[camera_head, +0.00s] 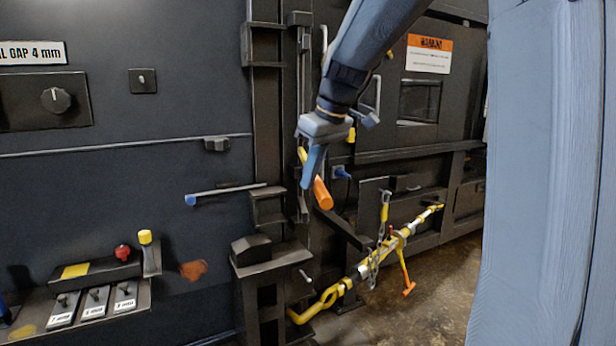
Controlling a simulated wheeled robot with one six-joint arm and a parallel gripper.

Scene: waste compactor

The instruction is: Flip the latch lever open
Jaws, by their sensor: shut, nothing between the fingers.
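A lever (322,194) with a yellow shaft and a thick orange grip hangs at the middle of the view, slanting down to the right beside the dark vertical post. It looks like the latch lever, but no label confirms this. My gripper (312,172) comes down from above with its blue fingers shut and empty. The fingers overlap the lever in the picture, covering part of its shaft; I cannot tell whether they touch it. The orange grip shows just below and right of the fingertips. The lever's pivot is hidden behind my gripper.
A blue-tipped rod (225,193) sticks out on the left. A yellow-and-silver chain binder (364,271) slants across the lower right. A dark ledge (270,258) juts out below my gripper. The left panel carries a knob (55,100) and a red button (122,252).

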